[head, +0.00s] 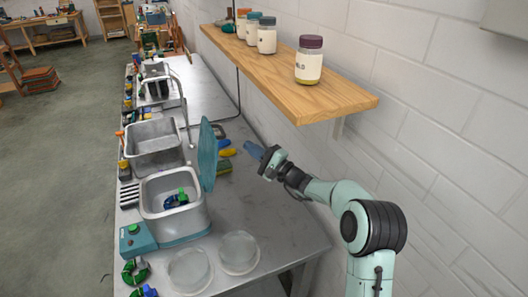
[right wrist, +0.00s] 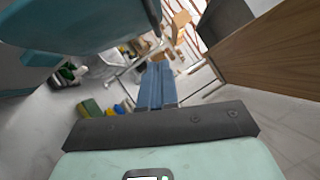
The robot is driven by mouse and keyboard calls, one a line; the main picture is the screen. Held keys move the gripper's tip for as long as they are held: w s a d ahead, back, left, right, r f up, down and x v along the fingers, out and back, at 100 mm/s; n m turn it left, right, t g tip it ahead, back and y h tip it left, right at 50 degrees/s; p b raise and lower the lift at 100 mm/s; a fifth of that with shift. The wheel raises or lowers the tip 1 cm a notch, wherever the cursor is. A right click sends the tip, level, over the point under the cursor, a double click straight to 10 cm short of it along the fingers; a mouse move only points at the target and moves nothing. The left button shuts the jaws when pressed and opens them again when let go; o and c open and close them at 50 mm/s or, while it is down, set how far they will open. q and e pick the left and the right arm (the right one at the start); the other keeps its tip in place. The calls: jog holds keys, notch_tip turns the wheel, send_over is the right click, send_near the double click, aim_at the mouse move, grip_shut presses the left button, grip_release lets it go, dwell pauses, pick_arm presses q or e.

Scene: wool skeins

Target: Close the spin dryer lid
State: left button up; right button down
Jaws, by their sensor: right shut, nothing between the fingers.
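The spin dryer (head: 172,213) is a square steel tub with a teal control box at its front left. Its teal lid (head: 208,155) stands upright, open, along the right side of the tub. Blue and green skeins (head: 176,199) lie inside the tub. My right gripper (head: 254,150) is shut and empty, to the right of the lid and apart from it, above the bench. In the right wrist view its blue fingers (right wrist: 156,85) are together, and the lid (right wrist: 85,22) shows at the upper left. My left gripper is not in view.
A wooden shelf (head: 300,85) with several jars sticks out from the wall above my right arm. A steel sink (head: 153,146) stands behind the dryer. Two glass dishes (head: 189,268) (head: 238,252) and loose skeins (head: 135,271) lie at the bench's near end.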

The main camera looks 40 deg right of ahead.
aim_at(213, 154)
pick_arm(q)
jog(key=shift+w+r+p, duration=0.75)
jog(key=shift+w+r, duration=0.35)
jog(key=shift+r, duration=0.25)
pick_arm(e)
jog(key=shift+w+a+r, duration=0.35)
jog(key=shift+w+a, duration=0.2)
jog(key=shift+a, duration=0.05)
jog(key=shift+w+a+r, duration=0.3)
jog(key=shift+w+a, duration=0.25)
jog(key=shift+a, duration=0.1)
jog(key=shift+w+a+r, duration=0.35)
jog(key=shift+w+a, duration=0.2)
jog(key=shift+a, duration=0.05)
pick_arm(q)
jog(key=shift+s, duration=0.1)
pick_arm(e)
jog(key=shift+a, duration=0.1)
